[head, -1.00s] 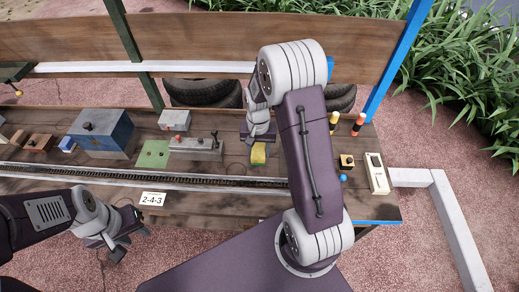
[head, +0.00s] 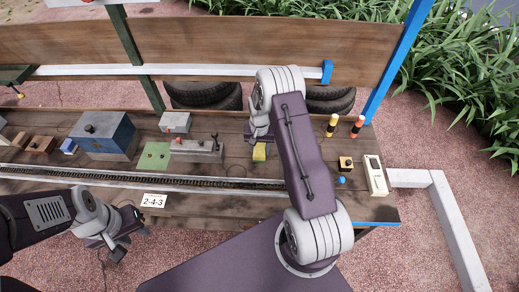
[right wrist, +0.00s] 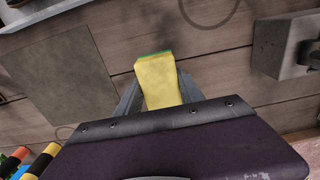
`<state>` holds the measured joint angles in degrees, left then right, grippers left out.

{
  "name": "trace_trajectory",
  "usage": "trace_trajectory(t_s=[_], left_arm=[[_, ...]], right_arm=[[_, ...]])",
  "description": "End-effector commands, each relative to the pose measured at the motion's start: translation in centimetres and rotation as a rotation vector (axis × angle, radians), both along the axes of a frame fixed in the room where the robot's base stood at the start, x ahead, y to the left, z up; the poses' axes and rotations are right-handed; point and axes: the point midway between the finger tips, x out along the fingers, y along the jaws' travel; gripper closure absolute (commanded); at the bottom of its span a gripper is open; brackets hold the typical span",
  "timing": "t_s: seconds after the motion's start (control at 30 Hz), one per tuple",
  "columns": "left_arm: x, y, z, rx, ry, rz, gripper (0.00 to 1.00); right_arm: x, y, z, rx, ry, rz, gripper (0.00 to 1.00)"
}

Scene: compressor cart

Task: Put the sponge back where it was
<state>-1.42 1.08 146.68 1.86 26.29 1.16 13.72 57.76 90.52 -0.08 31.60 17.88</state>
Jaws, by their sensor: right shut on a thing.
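The sponge (head: 260,151) is a yellow block with a green layer. It also shows in the right wrist view (right wrist: 160,82), between the two fingers of my right gripper (right wrist: 158,95). That gripper is shut on it, with the sponge's far end sticking out over the wooden bench. I cannot tell whether the sponge touches the boards. In the head view my right arm partly hides the gripper and the bench behind it. My left gripper (head: 125,240) hangs empty near the front edge at the left, its fingers apart.
A grey square patch (right wrist: 62,88) lies on the boards beside the sponge. A grey block with levers (head: 197,150) and a green plate (head: 154,156) stand left of it. Yellow and orange posts (head: 332,125) and a white box (head: 376,174) are at right. A chain track (head: 150,180) runs along the front.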

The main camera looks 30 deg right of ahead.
Motion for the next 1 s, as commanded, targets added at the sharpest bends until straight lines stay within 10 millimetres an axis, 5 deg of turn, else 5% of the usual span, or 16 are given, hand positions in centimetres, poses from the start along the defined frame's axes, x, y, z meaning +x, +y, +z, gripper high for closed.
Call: trace_trajectory(t_s=[0.03,0.07,0.13,0.53,1.0], left_arm=[[0.0,0.0,-0.2,0.000,0.000,0.000,0.64],[0.0,0.0,-0.1,0.000,0.000,0.000,0.64],[0.0,0.0,-0.1,0.000,0.000,0.000,0.64],[0.0,0.0,-0.1,0.000,0.000,0.000,0.64],[0.0,0.0,-0.8,0.000,0.000,0.000,0.64]], right_arm=[[0.0,0.0,-0.2,0.000,0.000,0.000,0.88],[0.0,0.0,-0.1,0.000,0.000,0.000,0.47],[0.0,0.0,-0.1,0.000,0.000,0.000,0.33],[0.1,0.0,0.9,-0.001,-0.003,0.000,0.33],[0.1,0.0,10.9,-0.001,-0.003,0.000,0.33]])
